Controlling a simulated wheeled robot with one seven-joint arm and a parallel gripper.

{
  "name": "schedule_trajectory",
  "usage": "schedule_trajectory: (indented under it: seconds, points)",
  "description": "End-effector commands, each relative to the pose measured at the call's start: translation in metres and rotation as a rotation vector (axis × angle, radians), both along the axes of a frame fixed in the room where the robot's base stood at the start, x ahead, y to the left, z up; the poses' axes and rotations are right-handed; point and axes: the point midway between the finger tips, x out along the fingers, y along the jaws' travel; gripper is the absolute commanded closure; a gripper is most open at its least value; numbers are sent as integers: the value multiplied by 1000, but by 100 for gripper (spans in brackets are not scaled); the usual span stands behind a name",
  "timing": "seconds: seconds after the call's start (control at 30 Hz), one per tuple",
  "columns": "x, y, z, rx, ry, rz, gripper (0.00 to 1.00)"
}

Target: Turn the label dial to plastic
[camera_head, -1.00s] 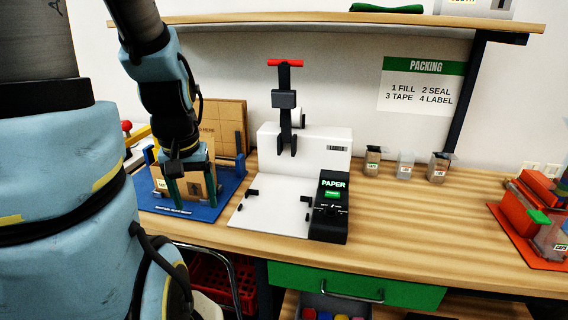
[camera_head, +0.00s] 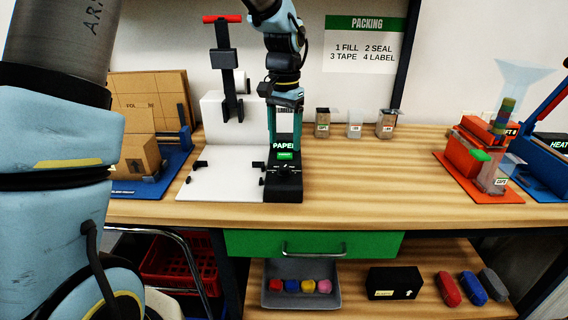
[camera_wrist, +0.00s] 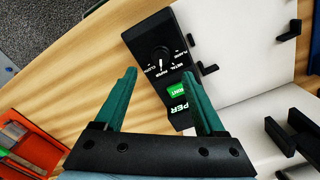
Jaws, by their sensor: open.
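The black label unit (camera_head: 284,186) stands at the right side of the white label machine (camera_head: 215,186). Its display reads PAPER, with a green print button (camera_head: 285,155) below it. The round label dial (camera_head: 283,171) is on the unit's sloped front. In the wrist view, the dial (camera_wrist: 160,56) is ringed by small words, partly legible, and its white mark points toward the lower part of the picture. My gripper (camera_head: 285,136) is above and behind the dial, over the display. In the wrist view, my gripper's (camera_wrist: 159,75) green fingers are wide apart and empty, with the dial beyond their tips.
An upright black post with a red handle (camera_head: 221,19) rises left of my gripper. Several small bins (camera_head: 355,124) stand behind to the right. The bench (camera_head: 360,180) right of the label unit is clear up to an orange station (camera_head: 462,157).

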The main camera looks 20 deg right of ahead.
Motion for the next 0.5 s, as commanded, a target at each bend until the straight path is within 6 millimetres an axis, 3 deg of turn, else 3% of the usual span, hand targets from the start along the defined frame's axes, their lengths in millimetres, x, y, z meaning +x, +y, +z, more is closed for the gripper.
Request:
schedule_trajectory:
  seconds: [0.23, 0.5]
  points:
    - [-1, 1, -46, 4, 4, 0, 28]
    - [0, 1, -74, 2, 1, 1, 28]
